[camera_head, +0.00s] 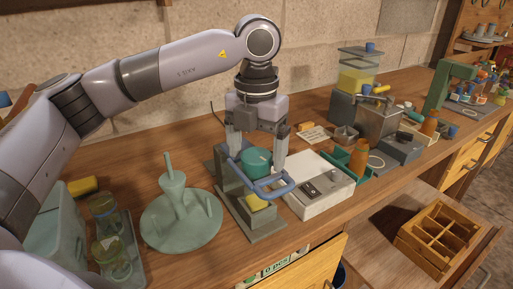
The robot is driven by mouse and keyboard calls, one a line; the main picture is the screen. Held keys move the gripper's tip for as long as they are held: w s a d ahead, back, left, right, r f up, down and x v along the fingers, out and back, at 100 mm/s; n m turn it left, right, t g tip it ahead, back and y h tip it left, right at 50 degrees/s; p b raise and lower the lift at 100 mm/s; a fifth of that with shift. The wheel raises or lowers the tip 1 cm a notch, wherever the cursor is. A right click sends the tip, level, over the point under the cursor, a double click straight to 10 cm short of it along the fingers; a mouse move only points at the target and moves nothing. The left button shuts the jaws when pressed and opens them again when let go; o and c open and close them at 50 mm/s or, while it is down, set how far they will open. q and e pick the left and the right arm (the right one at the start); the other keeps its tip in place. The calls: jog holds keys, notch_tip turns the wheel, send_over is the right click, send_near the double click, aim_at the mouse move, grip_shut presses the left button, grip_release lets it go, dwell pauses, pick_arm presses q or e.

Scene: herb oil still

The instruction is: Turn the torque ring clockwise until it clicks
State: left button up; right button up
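A grey fixture (237,203) stands on the bench in the middle of the head view. I cannot tell for sure which of these is the torque ring. My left gripper (257,155) points straight down over the fixture. Its two fingers are spread, one to each side of the teal cap. I cannot tell whether they touch it or the blue handle. My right gripper is out of view.
A white box with a dark panel (318,187) stands close on the right. A pale green round stand (181,222) and glass jars (110,240) are on the left. A wooden crate (438,240) sits lower right. Metal and green apparatus fills the bench behind right.

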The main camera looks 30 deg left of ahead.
aim_at(256, 154)
pick_arm(q)
jog(key=shift+r, duration=3.6)
